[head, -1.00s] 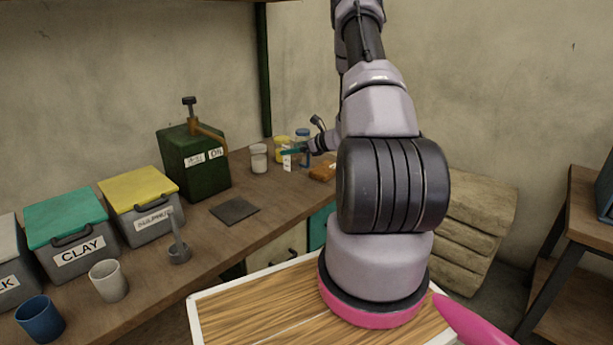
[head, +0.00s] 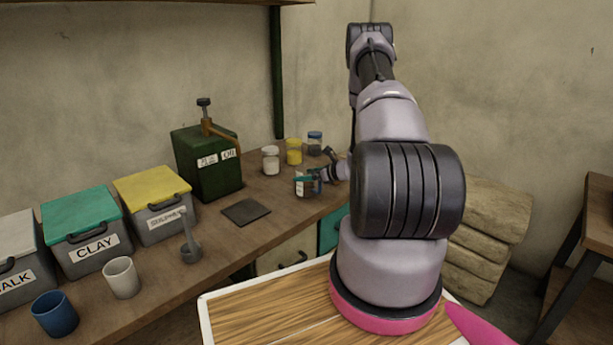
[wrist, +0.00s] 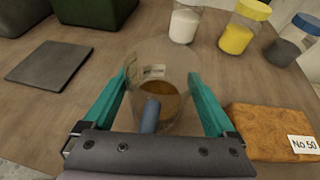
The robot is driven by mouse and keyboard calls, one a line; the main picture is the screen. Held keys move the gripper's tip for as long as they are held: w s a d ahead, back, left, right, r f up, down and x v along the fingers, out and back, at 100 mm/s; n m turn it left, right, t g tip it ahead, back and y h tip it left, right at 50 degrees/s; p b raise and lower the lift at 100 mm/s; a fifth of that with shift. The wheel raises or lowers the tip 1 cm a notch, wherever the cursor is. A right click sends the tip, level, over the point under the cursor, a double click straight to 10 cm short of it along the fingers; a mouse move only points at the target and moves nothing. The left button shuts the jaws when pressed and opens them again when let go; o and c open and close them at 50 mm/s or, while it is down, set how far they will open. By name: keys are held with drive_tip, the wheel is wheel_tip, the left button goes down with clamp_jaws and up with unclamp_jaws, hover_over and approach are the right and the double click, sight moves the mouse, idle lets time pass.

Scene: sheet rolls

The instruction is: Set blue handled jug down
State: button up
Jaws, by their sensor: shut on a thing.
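The blue handled jug is a clear glass vessel with brown contents. In the wrist view the jug (wrist: 172,82) stands between my two teal fingers, with its blue handle (wrist: 150,113) towards my palm. My gripper (wrist: 160,85) is shut on it. In the head view the jug (head: 302,189) is small, at the far right part of the bench, with my gripper (head: 312,178) around it. It looks upright and low over the bench top; I cannot tell if its base touches.
An orange-brown block marked No 50 (wrist: 272,130) lies close right of the jug. A white jar (head: 270,160), a yellow jar (head: 294,151) and a blue-lidded jar (head: 314,143) stand behind. A dark flat slab (head: 246,211) lies left, with bare bench between.

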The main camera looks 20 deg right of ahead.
drive_tip(key=shift+f, duration=0.15)
drive_tip(key=o, duration=1.1)
drive_tip(key=shift+o, duration=0.2)
drive_tip(key=v, duration=1.2)
drive_tip(key=s+a+r+n+g+y, duration=0.25)
drive_tip(key=a+r+n, duration=0.45)
drive_tip(key=a+r, duration=0.4)
drive_tip(key=s+a+r+n+g+y, duration=0.1)
drive_tip(key=s+a+r+n+g, duration=0.45)
drive_tip(key=r, duration=0.85)
drive_tip(key=s+a+r+n+t+h, duration=0.1)
drive_tip(key=s+a+r+n+h, duration=0.2)
drive_tip(key=s+r+n, duration=0.4)
drive_tip(key=s+a+r+n+t+h, duration=0.2)
drive_tip(key=s+a+r+n+h, duration=0.2)
drive_tip(key=s, duration=0.8)
wheel_tip(320, 180, up, 4)
drive_tip(key=n+h, duration=0.1)
drive_tip(key=n, duration=0.1)
drive_tip(key=shift+n, duration=0.35)
